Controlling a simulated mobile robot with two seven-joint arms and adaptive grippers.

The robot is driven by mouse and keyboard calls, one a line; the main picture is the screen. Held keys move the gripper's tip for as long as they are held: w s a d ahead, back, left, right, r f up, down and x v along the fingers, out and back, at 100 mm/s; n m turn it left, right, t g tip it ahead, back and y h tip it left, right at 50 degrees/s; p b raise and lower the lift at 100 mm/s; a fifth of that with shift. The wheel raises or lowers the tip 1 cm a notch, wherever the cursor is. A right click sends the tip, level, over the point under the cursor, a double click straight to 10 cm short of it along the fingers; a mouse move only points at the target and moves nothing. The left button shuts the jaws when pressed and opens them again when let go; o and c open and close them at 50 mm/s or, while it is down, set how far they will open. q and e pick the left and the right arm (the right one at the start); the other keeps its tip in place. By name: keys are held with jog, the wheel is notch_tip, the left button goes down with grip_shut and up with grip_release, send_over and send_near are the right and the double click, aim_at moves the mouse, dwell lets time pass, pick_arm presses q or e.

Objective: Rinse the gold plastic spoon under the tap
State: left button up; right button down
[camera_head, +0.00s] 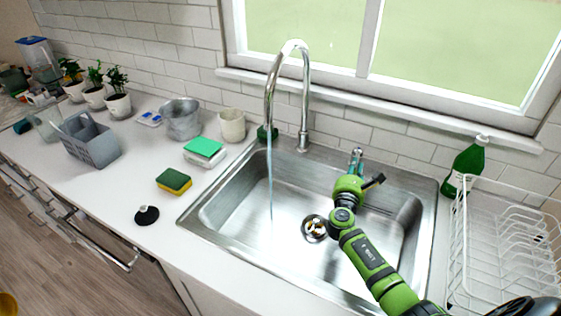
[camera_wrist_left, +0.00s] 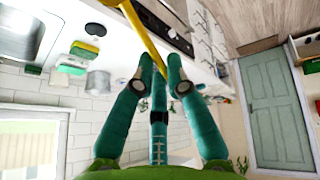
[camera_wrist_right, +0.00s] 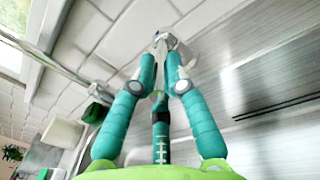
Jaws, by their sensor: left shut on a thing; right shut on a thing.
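The gold spoon (camera_wrist_left: 146,42) is yellow. My left gripper (camera_wrist_left: 154,66) is shut on its handle in the left wrist view, where its far end runs out of the top. A yellow rounded piece (camera_head: 8,303) at the head view's bottom left corner looks like part of it. The left gripper is outside the head view. The chrome tap (camera_head: 303,100) arches over the sink (camera_head: 222,247), and a thin water stream (camera_head: 270,190) falls from it. My right gripper (camera_head: 357,155) is at the sink's back edge, shut on a small chrome part (camera_wrist_right: 163,42), apparently the tap handle.
A green bottle (camera_head: 466,165) and a white dish rack (camera_head: 500,230) are at the right. The front-left counter has free room.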

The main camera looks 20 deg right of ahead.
jog(key=shift+w+a+m+g+h+b, duration=0.3)
jog(key=shift+m+g+h, duration=0.15)
jog(key=shift+g, duration=0.1)
jog(key=shift+w+a+m+g+h+b, duration=0.2)
jog(key=shift+m+g+h+b, duration=0.05)
jog(key=shift+m+g+h, duration=0.25)
jog(key=c, duration=1.3)
grip_release()
jog(key=shift+o, duration=0.2)
jog(key=v, duration=1.2)
jog(key=shift+r, duration=0.1)
